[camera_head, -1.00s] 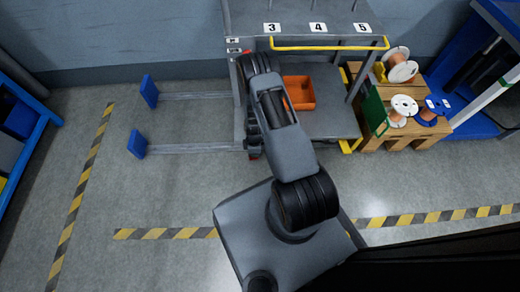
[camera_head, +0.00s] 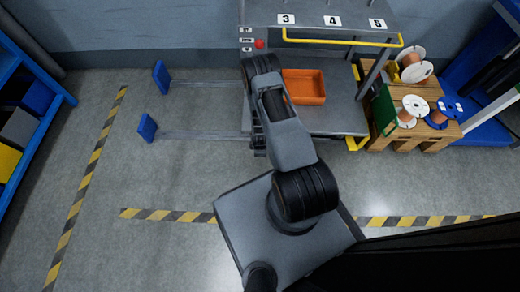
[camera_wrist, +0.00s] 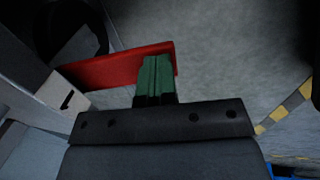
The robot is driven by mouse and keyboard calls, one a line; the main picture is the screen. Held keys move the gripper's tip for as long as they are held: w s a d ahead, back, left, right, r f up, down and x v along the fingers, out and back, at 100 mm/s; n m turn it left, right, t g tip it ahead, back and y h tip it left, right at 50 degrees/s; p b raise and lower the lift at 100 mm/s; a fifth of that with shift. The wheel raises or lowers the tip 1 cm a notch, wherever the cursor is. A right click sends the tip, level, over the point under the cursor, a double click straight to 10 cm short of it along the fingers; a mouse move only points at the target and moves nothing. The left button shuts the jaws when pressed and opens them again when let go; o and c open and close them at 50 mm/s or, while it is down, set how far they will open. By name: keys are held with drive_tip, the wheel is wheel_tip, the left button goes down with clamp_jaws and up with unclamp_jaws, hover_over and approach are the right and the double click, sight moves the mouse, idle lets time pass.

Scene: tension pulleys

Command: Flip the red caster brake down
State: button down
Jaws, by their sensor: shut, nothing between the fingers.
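The red caster brake (camera_wrist: 115,68) shows in the wrist view as a long red bar, running from near the dark caster wheel (camera_wrist: 68,28) to the middle of the picture. My gripper (camera_wrist: 155,68) has its green fingertips shut together, with nothing between them. The fingertips overlap the bar's right end in the picture; I cannot tell whether they touch it. In the head view, my arm reaches to the left side of the grey cart (camera_head: 335,118), and the brake and fingertips cannot be made out.
A white label marked 1 (camera_wrist: 68,100) is on the cart beside the brake. The cart holds an orange bin (camera_head: 304,86) and has a yellow handle (camera_head: 340,42). Blue plates (camera_head: 147,127) end the rails at left. Wire spools (camera_head: 412,108) stand at right.

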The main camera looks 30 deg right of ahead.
drive_tip(key=shift+a+f, duration=0.15)
drive_tip(key=shift+f, duration=0.15)
drive_tip(key=shift+r, duration=0.1)
drive_tip(key=s+a+r+p, duration=0.1)
drive_tip(key=s+r+p, duration=0.2)
drive_tip(key=r+p, duration=0.5)
wheel_tip(320, 180, up, 6)
drive_tip(key=shift+a, duration=0.25)
idle(0.4)
